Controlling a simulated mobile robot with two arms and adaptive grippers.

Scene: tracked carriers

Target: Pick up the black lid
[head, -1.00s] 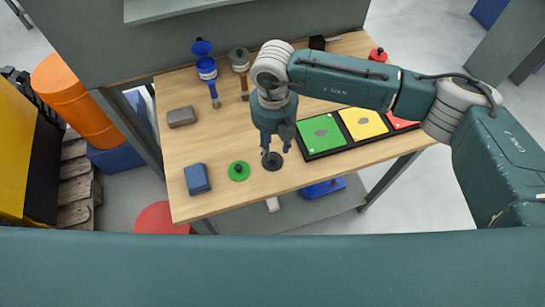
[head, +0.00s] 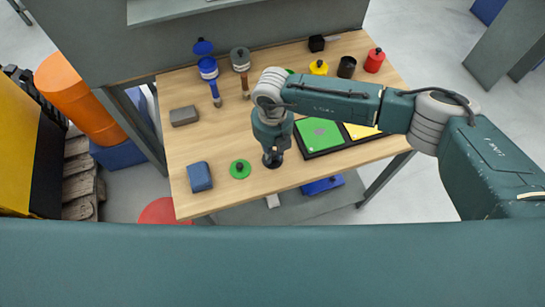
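The black lid (head: 272,162) is a flat round disc near the front edge of the wooden table, just right of a green lid (head: 240,169). My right gripper (head: 273,154) points down directly over the black lid, with its fingertips at the lid's middle. The gripper covers most of the lid and its knob. The fingers overlap the dark lid, so I cannot tell whether they are open or closed on it. The lid appears to lie on the table. My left gripper is not in view.
A blue block (head: 199,177) and a grey block (head: 184,116) lie on the left. A black tray with green (head: 320,132) and yellow squares lies to the right. Black (head: 347,67) and red (head: 375,60) containers stand behind. The front edge (head: 225,204) is close.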

